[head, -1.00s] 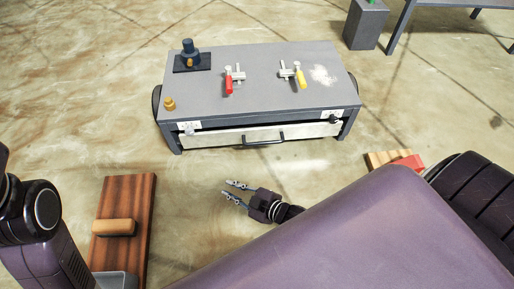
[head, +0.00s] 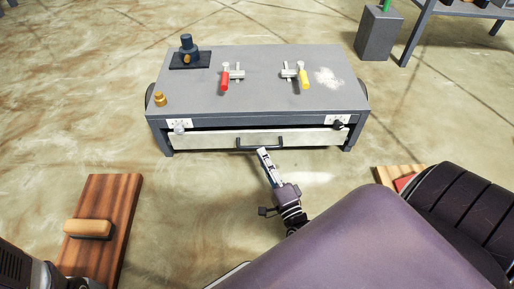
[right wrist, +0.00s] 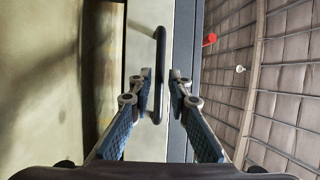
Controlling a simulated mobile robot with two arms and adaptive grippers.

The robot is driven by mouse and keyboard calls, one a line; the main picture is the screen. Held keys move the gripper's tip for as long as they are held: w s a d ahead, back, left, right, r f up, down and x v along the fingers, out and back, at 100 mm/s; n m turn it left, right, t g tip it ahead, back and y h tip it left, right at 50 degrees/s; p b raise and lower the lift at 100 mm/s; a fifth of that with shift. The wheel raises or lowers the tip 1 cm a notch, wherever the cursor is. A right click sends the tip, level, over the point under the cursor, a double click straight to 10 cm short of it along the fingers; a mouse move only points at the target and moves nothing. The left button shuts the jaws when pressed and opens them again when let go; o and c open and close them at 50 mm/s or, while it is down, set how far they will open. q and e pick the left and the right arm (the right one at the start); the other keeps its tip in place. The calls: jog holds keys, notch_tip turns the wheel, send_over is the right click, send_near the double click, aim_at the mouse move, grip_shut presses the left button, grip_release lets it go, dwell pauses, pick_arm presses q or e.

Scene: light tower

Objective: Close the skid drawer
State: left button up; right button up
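The skid (head: 255,88) is a low grey bench ahead of me in the head view. Its drawer has a white front (head: 205,139) that stands a little out, with a dark gap above it. A black bar handle (head: 245,149) sits at the middle of the front. My right gripper (head: 263,153) reaches the handle from the near side. In the right wrist view the gripper (right wrist: 161,80) is open, with the handle (right wrist: 160,60) lying between its fingertips; contact cannot be told. My left gripper is out of view.
On the skid top are a dark blue fixture (head: 187,50), a red-handled clamp (head: 226,80), a yellow-handled clamp (head: 303,77) and a brass piece (head: 160,99). A wooden board (head: 122,195) lies at left. A grey pedestal (head: 379,35) stands at back right.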

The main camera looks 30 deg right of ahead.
aim_at(258, 147)
jog(key=shift+b+x, duration=0.75)
jog(key=shift+x, duration=1.5)
jog(key=shift+c, duration=0.4)
grip_shut()
